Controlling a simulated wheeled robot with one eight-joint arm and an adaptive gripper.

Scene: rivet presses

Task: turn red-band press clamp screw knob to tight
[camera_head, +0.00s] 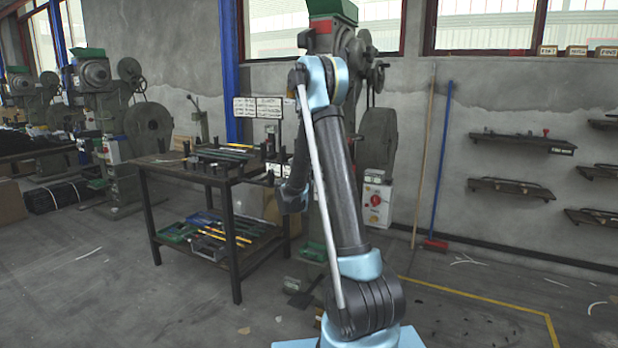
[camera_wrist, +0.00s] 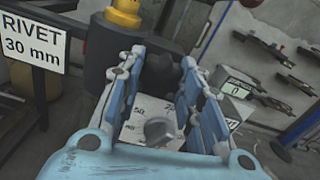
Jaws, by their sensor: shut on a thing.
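The red-band press (camera_head: 370,140) stands behind my arm in the head view, with a red band (camera_head: 321,27) below its green top. My arm covers much of its body. In the wrist view my gripper (camera_wrist: 161,66) has its blue fingers on both sides of a dark rounded part, which looks like the clamp screw knob (camera_wrist: 160,74). It is shut on this part. The fingers hide the knob's sides, and I cannot read its turn position. A grey dial knob (camera_wrist: 160,131) on a white scale plate (camera_wrist: 140,116) shows between the fingers.
A sign reading "RIVET 30 mm" (camera_wrist: 33,42) and a yellow-topped dark cylinder (camera_wrist: 124,13) are close on the left in the wrist view. A work table (camera_head: 180,167) with tools stands left of my arm.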

